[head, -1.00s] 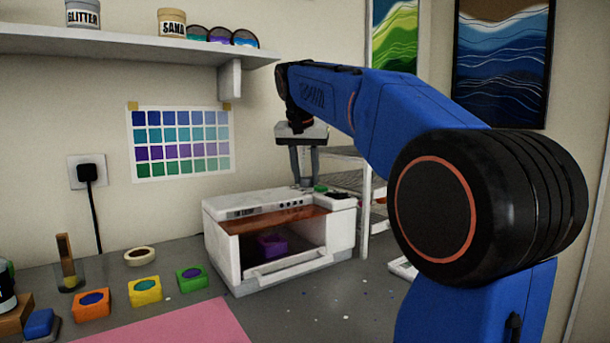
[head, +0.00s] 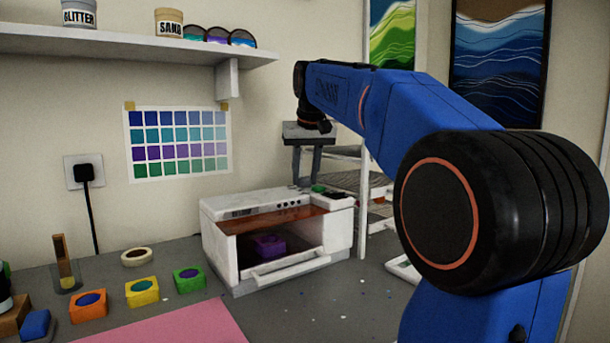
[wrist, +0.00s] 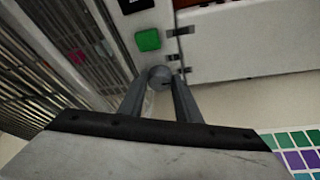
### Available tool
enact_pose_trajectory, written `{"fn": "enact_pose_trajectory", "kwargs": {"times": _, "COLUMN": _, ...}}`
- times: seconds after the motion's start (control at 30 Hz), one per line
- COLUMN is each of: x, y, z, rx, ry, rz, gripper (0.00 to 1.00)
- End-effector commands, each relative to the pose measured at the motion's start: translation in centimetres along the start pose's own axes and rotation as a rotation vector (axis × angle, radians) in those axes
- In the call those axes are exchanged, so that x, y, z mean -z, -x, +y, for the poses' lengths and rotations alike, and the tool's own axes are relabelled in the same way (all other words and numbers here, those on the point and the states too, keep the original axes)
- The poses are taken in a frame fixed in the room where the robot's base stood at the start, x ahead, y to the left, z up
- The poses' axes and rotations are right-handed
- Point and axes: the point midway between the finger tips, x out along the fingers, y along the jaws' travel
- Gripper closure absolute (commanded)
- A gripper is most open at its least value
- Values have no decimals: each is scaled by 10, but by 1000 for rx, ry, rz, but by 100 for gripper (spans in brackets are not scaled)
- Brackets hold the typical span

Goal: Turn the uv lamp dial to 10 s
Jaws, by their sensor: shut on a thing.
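The white UV lamp (head: 222,240) stands on the bench in the head view, with a purple mold (head: 268,246) inside its open front. The grey round dial (wrist: 161,76) is on the lamp's top in the wrist view, beside a green button (wrist: 148,40). The button also shows in the head view (head: 319,189). My gripper (wrist: 162,86) points down at the lamp's top, its two fingers shut on the dial from both sides. In the head view my gripper (head: 303,182) hides most of the dial. The dial's setting is too small to read.
Orange (head: 88,307), yellow (head: 142,292) and green (head: 188,279) molds sit left of the lamp, behind a pink mat (head: 180,330). A wire rack (head: 350,170) stands close on the right. A shelf (head: 130,45) hangs above on the left.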

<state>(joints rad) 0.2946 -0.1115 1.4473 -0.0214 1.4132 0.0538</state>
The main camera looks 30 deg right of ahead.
Motion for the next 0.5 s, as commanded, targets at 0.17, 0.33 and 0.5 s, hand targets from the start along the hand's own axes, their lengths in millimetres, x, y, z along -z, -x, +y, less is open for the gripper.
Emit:
{"fn": "enact_pose_trajectory", "kwargs": {"times": 0.17, "x": 0, "y": 0, "z": 0, "rx": 0, "ry": -1, "rz": 1, "gripper": 92}}
{"fn": "enact_pose_trajectory", "kwargs": {"times": 0.33, "x": 0, "y": 0, "z": 0, "rx": 0, "ry": -1, "rz": 1, "gripper": 51}}
{"fn": "enact_pose_trajectory", "kwargs": {"times": 0.5, "x": 0, "y": 0, "z": 0, "rx": 0, "ry": -1, "rz": 0, "gripper": 51}}
